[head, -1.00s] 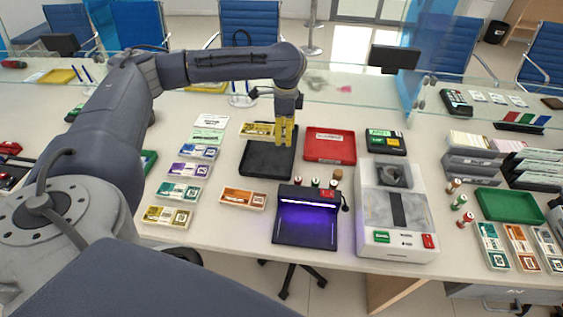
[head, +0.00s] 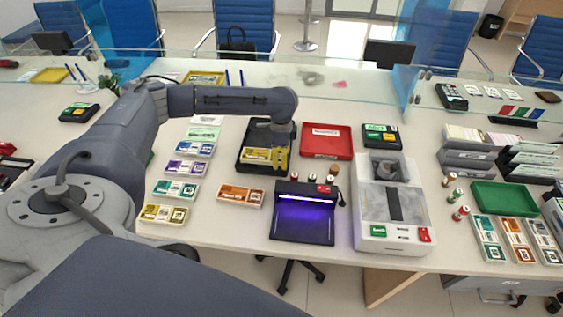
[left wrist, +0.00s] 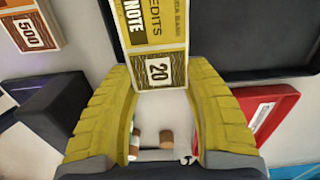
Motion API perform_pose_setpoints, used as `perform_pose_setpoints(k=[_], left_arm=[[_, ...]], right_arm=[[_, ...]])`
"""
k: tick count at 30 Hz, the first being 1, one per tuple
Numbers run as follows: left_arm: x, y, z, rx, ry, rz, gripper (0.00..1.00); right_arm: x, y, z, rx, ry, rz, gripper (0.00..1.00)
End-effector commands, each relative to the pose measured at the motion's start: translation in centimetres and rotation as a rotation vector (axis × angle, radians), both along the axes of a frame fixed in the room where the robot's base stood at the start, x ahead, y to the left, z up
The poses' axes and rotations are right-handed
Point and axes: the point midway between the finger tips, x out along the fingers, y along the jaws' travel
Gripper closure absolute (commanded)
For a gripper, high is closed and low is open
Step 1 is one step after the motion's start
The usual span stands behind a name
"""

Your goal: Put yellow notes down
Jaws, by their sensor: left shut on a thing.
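The yellow notes (head: 258,155) are a flat banded bundle; in the left wrist view (left wrist: 158,35) the band reads 20. My left gripper (head: 282,158), with yellow fingers, is shut on the right end of the bundle. In the left wrist view the fingers (left wrist: 162,75) sit on both sides of the band end. The bundle is over the near part of the black tray (head: 248,134); I cannot tell whether it touches the tray floor. My forearm and wrist hide part of the tray. My right gripper is not in view.
A red tray (head: 326,153) stands just right of the black tray. A lamp device with purple light (head: 303,215) and an orange bundle (head: 240,195) are nearer. Other bundles, including another yellow one (head: 163,213), line the left. A white counting machine (head: 392,205) stands right.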

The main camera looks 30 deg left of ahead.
Motion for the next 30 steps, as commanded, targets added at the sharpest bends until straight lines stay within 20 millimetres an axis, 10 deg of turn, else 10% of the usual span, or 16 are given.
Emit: perform_pose_setpoints(k=[19,20,30], left_arm=[[0.0,0.0,-3.2,0.0,0.001,0.001,0.94],[0.0,0.0,-3.2,0.0,0.0,0.001,0.45],[0.0,0.0,-3.0,0.0,-0.001,0.0,0.39]], right_arm=[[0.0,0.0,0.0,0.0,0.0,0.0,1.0],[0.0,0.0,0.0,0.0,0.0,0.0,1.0],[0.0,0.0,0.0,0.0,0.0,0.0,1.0]])
